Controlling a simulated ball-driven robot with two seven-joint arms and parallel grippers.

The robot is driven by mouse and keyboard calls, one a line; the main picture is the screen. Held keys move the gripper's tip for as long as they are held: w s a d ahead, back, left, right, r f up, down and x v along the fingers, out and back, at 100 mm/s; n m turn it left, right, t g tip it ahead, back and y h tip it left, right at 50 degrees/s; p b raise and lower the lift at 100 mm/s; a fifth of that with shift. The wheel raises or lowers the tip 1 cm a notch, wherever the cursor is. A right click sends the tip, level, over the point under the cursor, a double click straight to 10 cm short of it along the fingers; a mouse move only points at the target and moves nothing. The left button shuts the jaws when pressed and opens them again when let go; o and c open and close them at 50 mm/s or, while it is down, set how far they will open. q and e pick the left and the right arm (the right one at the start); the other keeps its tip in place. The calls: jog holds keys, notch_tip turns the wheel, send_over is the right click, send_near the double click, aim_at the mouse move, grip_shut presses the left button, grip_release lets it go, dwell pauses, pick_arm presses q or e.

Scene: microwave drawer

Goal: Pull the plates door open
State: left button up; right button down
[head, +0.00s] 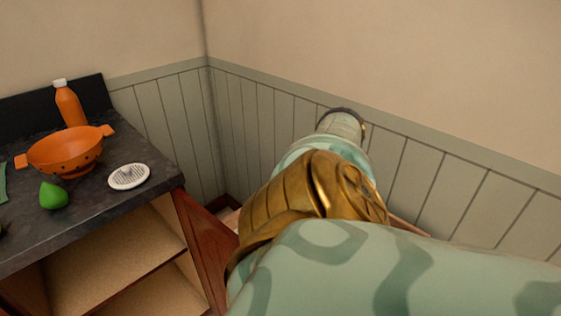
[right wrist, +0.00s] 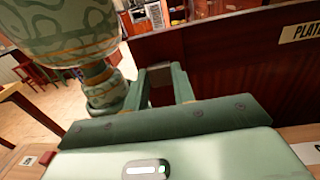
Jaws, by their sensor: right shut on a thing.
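The plates door (right wrist: 235,60) is a dark red-brown panel with a cream label (right wrist: 300,33), partly cut off, reading "PLAT". In the right wrist view my right gripper (right wrist: 163,78) is shut at this panel; the exact contact is hidden between the fingers. In the head view a red-brown door panel (head: 200,238) stands swung out at the cabinet's right edge, with open shelves (head: 115,255) beside it. My right arm covers the area right of it and hides its gripper there. My left gripper is in neither view.
The dark countertop (head: 150,203) holds an orange colander (head: 65,150), an orange bottle (head: 69,105), a green pear-like item (head: 53,196) and a white slotted disc (head: 129,176). A panelled wall (head: 440,185) runs close behind my right arm.

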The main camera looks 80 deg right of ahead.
jog(key=shift+s+d+n+g+y, duration=0.15)
jog(key=shift+s+d+n+g, duration=0.15)
jog(key=shift+d, duration=0.3)
jog(key=shift+s+d+n+g+y, duration=0.1)
jog(key=shift+s+d+g+y, duration=0.1)
jog(key=shift+s+d, duration=0.3)
jog(key=shift+w+d, duration=0.1)
jog(key=shift+w, duration=0.05)
jog(key=c, duration=1.2)
grip_release()
jog(key=shift+o, duration=0.2)
jog(key=shift+d, duration=0.1)
jog(key=b+v, duration=0.1)
jog(key=v, duration=0.6)
jog(key=shift+d, duration=0.2)
